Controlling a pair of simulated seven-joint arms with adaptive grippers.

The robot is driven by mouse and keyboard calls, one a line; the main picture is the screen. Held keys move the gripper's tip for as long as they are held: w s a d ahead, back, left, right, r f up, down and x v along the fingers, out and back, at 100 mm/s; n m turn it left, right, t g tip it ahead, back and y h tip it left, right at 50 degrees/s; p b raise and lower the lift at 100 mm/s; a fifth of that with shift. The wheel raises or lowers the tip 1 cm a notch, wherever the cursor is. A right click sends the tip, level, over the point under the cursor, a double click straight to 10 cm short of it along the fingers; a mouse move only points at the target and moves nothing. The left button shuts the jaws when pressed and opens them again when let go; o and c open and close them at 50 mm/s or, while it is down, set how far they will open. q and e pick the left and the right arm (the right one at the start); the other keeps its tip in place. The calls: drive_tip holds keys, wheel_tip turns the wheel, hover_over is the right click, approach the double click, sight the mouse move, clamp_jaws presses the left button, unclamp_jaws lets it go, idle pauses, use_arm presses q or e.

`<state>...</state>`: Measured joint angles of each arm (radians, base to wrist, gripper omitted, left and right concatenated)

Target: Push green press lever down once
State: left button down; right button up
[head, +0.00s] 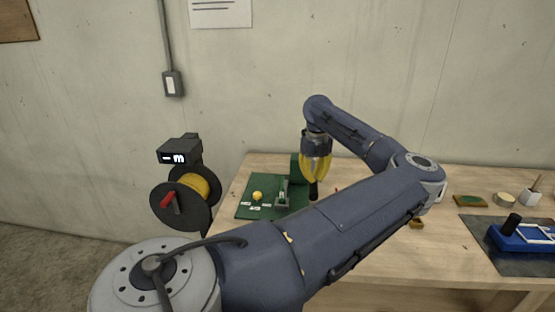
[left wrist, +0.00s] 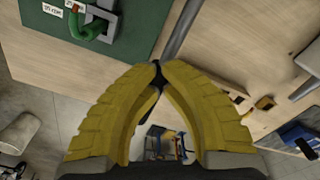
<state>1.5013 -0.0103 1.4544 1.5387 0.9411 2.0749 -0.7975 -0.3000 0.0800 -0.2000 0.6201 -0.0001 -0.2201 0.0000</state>
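The green press (head: 295,168) stands at the back left of the wooden table, partly hidden behind my left gripper. Its lever shows in the left wrist view as a grey bar (left wrist: 186,28) running down towards my fingertips. A black grip (head: 314,190) shows just below my left gripper (head: 316,180) in the head view. My left gripper points down, and its yellow fingers come together at the tips (left wrist: 158,66). Black shows at and behind the tips. I cannot tell whether they touch the lever's grip. My right gripper is not in view.
A green board (head: 255,210) with labels, a yellow knob (head: 257,195) and a grey bracket (head: 283,193) lies beside the press. A yellow spool (head: 195,187) hangs at the left. A blue fixture (head: 522,237) sits on a dark mat at the right. My left arm covers the table's middle.

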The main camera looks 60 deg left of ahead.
use_arm(q)
wheel_tip(320, 180, up, 18)
idle(2.4)
idle(0.4)
